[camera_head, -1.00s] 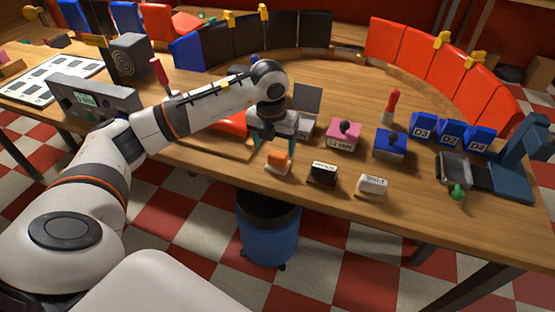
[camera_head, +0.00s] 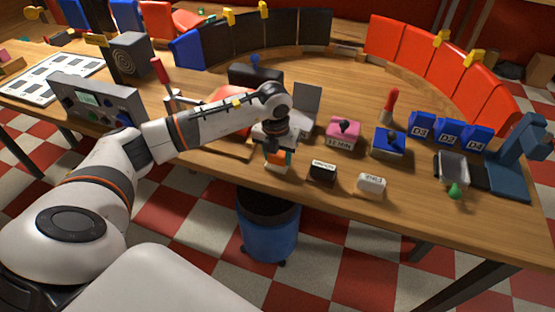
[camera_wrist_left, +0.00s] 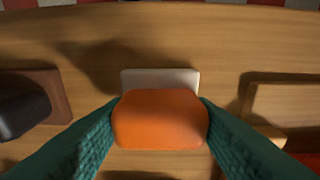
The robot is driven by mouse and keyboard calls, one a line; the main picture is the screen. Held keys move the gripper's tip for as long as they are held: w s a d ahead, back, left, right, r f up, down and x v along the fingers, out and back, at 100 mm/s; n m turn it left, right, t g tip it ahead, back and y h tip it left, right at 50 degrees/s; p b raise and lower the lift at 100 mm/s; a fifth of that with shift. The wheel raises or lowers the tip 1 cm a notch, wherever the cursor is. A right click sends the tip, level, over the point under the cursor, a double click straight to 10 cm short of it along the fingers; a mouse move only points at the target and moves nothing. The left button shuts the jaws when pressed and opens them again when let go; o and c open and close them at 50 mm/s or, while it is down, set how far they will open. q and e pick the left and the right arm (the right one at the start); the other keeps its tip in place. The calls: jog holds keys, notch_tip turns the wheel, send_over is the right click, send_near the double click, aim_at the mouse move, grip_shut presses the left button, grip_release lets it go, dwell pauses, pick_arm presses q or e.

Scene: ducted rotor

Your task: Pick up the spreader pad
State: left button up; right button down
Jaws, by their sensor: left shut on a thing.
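The spreader pad, which I take to be the orange block on a white base (camera_head: 276,168), stands near the front edge of the wooden table. In the left wrist view its orange top (camera_wrist_left: 160,118) fills the space between the teal fingers, and the white base shows beyond it. My left gripper (camera_head: 277,157) reaches down over it and is shut on the orange part from both sides. The white base appears to be still at table level; I cannot tell whether it touches the wood. My right gripper is not in view.
A black labelled block (camera_head: 322,174) and a white labelled block (camera_head: 371,185) stand to the right along the front edge. Pink (camera_head: 344,134) and blue (camera_head: 388,142) blocks with knobs stand behind them. A blue bin (camera_head: 268,232) is on the floor below.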

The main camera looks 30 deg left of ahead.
pick_arm(q)
notch_tip(320, 180, up, 10)
jog(key=shift+r+b, duration=0.1)
jog(key=shift+b, duration=0.65)
jog(key=o, duration=0.4)
jog(key=shift+c, duration=1.2)
